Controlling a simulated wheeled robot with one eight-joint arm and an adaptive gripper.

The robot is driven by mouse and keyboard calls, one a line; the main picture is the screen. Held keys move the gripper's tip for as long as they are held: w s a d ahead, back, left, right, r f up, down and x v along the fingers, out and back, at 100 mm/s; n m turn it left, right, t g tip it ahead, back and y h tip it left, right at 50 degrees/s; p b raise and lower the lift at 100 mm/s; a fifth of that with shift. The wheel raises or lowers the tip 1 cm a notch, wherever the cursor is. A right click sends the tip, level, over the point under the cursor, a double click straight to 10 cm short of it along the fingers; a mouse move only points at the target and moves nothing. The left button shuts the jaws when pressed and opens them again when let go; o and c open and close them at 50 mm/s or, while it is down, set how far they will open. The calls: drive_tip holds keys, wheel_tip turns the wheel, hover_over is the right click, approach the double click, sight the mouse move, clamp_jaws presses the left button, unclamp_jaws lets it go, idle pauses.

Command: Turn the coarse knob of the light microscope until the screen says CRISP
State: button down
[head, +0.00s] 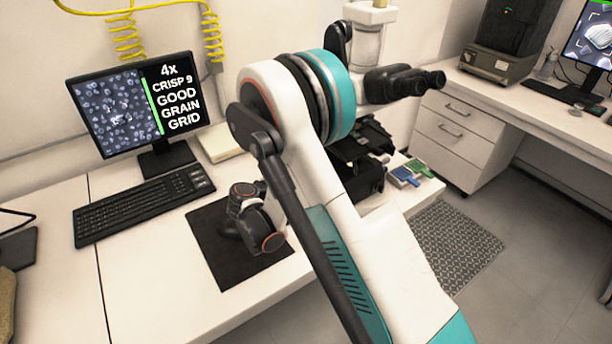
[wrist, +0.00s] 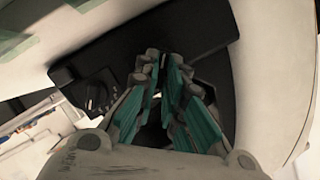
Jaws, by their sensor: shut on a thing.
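The light microscope stands behind my arm in the head view, with its black eyepieces (head: 405,83) and dark stage (head: 362,150) showing. My arm hides its near side and the coarse knob there. In the wrist view my gripper (wrist: 163,65) has its teal-padded fingers closed against the dark lower body of the microscope (wrist: 200,35). It is shut on the coarse knob, which the fingers mostly hide. A small dial (wrist: 97,95) with a pale mark is left of the fingers, apart from them. The screen (head: 135,105) reads 4x, CRISP 9, GOOD, GRAIN, GRID, beside a grainy picture and a tall green bar.
A keyboard (head: 145,205) lies before the screen and a black mat (head: 225,270) lies to its right. Blue (head: 403,177) and green (head: 420,167) items lie right of the stage. Another bench (head: 540,110) stands at the right. Yellow coiled cables (head: 125,38) hang above the screen.

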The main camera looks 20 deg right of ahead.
idle(0.3)
drive_tip(key=c, duration=1.7)
unclamp_jaws()
drive_tip(key=v, duration=1.2)
